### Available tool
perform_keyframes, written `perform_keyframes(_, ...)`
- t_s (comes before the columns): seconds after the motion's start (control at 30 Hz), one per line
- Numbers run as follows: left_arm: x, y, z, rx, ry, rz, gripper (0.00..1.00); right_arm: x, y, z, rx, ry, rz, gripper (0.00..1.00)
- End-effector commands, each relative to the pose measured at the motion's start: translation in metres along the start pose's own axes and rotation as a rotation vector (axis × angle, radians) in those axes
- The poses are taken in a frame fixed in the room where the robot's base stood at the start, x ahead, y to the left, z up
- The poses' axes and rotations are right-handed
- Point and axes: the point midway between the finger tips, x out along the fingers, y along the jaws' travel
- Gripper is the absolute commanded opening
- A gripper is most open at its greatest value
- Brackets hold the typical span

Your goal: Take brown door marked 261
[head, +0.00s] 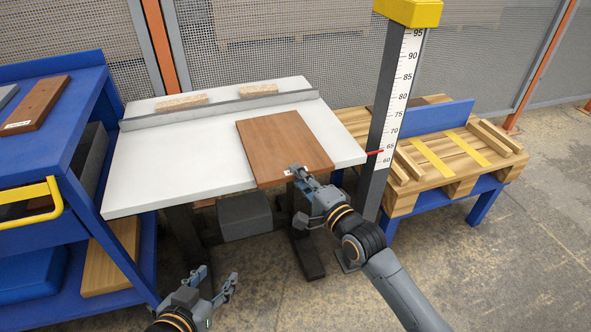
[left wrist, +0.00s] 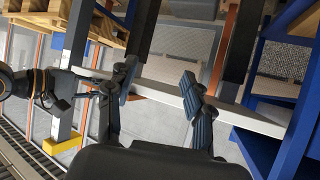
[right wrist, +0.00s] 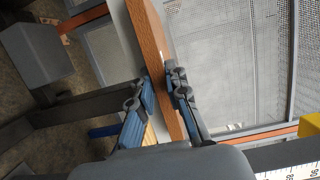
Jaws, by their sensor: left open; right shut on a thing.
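A brown door (head: 284,146) lies flat on the white table (head: 150,172), its front edge slightly past the table's front edge. A small pale label shows at that edge beside my gripper, too small to read. My right gripper (head: 301,174) is shut on the door's front edge. In the right wrist view its fingers (right wrist: 163,88) stand on both faces of the brown door (right wrist: 148,32). My left gripper (head: 214,284) is open and empty, low in front of the table. In the left wrist view its fingers (left wrist: 160,88) are apart, with the table edge behind them.
A blue cart (head: 60,155) at left carries another reddish-brown board (head: 36,105) with a label. A measuring post (head: 392,100) stands close right of the table. Beyond it is a wooden pallet (head: 428,150) on a blue stand. A fence (head: 270,45) closes the back.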

Motion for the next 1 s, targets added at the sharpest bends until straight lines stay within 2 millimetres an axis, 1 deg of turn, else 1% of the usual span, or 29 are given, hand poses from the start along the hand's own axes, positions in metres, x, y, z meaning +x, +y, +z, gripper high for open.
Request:
perform_keyframes(0.03,-0.002,-0.001,0.003,0.000,-0.021,-0.002,0.52,0.000,-0.005,0.000,-0.001,0.000,-0.006,0.00)
perform_keyframes(0.17,-0.006,-0.004,0.019,-0.001,-0.103,-0.009,0.52,0.000,-0.013,0.000,0.000,0.000,-0.008,0.00)
perform_keyframes(0.37,-0.022,-0.009,0.053,-0.004,-0.290,-0.019,0.52,0.000,-0.030,0.000,-0.001,0.001,-0.010,0.00)
perform_keyframes(0.47,-0.036,-0.011,0.075,-0.007,-0.414,-0.026,0.52,-0.004,-0.041,0.003,0.001,0.000,-0.010,0.00)
perform_keyframes(0.57,-0.057,-0.014,0.099,-0.012,-0.559,-0.034,0.52,-0.013,-0.052,0.006,0.000,0.001,-0.010,0.00)
perform_keyframes(0.6,-0.066,-0.015,0.108,-0.014,-0.619,-0.037,0.52,-0.017,-0.057,0.008,-0.001,0.001,-0.010,0.00)
perform_keyframes(0.7,-0.096,-0.018,0.121,-0.019,-0.762,-0.044,0.52,-0.035,-0.084,0.016,0.003,0.001,-0.012,0.00)
perform_keyframes(0.77,-0.097,-0.018,0.111,-0.019,-0.745,-0.043,0.52,-0.047,-0.100,0.022,0.003,0.000,-0.012,0.00)
perform_keyframes(0.8,-0.095,-0.018,0.112,-0.019,-0.749,-0.042,0.52,-0.058,-0.103,0.026,0.003,0.001,-0.009,0.00)
perform_keyframes(0.87,-0.090,-0.018,0.115,-0.019,-0.753,-0.041,0.52,-0.073,-0.108,0.033,0.002,0.001,-0.007,0.00)
perform_keyframes(0.9,-0.081,-0.017,0.126,-0.019,-0.760,-0.040,0.52,-0.078,-0.109,0.035,0.002,0.001,-0.007,0.00)
perform_keyframes(1.0,-0.066,-0.017,0.140,-0.018,-0.768,-0.038,0.52,-0.094,-0.116,0.042,0.001,0.001,-0.007,0.00)
